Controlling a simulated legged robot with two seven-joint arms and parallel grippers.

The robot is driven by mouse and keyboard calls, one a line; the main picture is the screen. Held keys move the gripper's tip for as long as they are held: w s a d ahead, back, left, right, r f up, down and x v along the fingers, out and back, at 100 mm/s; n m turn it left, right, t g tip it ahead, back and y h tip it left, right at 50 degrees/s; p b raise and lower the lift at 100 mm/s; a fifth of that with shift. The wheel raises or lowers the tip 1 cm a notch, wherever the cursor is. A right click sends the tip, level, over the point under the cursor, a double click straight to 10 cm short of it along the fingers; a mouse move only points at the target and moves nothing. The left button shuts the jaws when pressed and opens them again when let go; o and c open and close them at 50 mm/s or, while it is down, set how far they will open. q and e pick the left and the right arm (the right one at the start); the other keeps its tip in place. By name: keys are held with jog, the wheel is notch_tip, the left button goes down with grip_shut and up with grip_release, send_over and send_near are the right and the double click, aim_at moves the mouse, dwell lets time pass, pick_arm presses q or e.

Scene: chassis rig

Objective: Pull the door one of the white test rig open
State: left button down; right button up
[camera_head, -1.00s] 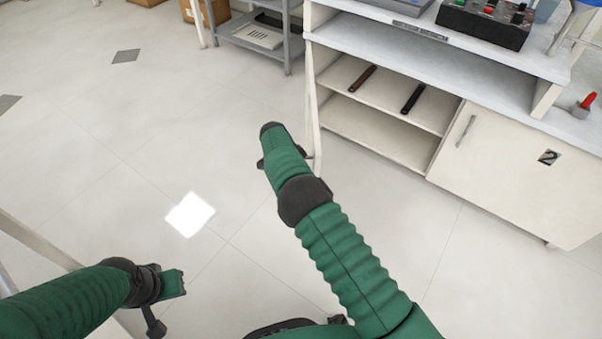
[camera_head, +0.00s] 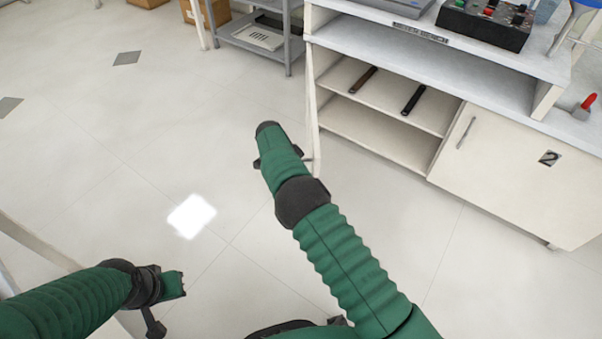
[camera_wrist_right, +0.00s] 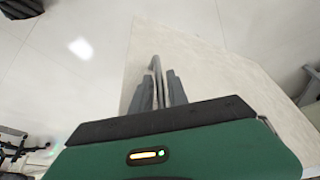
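The white test rig (camera_head: 440,170) stands at the right, with an open two-shelf compartment on its left side. Door one (camera_head: 312,110) is swung out from this compartment and shows nearly edge-on. In the right wrist view the door (camera_wrist_right: 215,75) is a pale panel with a grey bar handle (camera_wrist_right: 156,68). My right gripper (camera_wrist_right: 159,92) has its dark fingers on either side of the handle, closed on it. In the head view my right arm mostly hides that gripper. My left gripper (camera_head: 165,300) is at the lower left, away from the rig; its fingers are unclear.
Closed door two (camera_head: 520,175) is right of the compartment. Two dark bars (camera_head: 413,98) lie on the upper shelf. A grey shelf cart (camera_head: 262,35) stands behind. The floor at left is clear.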

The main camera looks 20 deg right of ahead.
jog(key=p+v, duration=0.5)
jog(key=v, duration=1)
jog(key=shift+a, duration=0.1)
jog(key=shift+c, duration=0.3)
